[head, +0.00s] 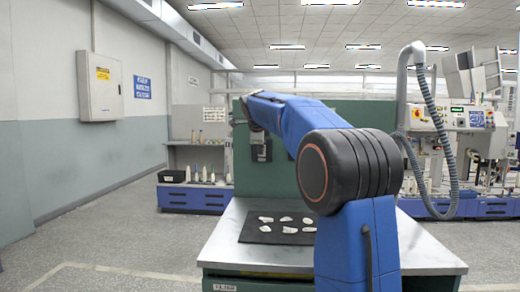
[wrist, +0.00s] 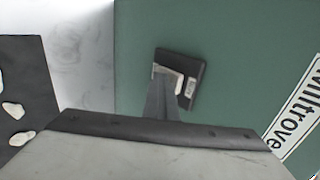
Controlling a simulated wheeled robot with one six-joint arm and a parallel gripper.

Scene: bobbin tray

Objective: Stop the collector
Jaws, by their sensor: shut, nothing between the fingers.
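A small dark switch box (wrist: 192,68) with a pale face and a small label is fixed to the green panel (wrist: 235,50) in the wrist view. My gripper (wrist: 164,84) is shut and empty, its narrow grey fingers overlapping the lower left part of the box. The fingers hide part of the box's face, and I cannot tell whether they touch it. The switch's position cannot be read.
A pale worktop (head: 225,245) stands before the panel, with a black mat (head: 262,236) holding several white pieces. A white sign (wrist: 298,100) reading "Miltrove" is right of the box. A grey hose (head: 430,110) hangs at right. Open floor lies at left.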

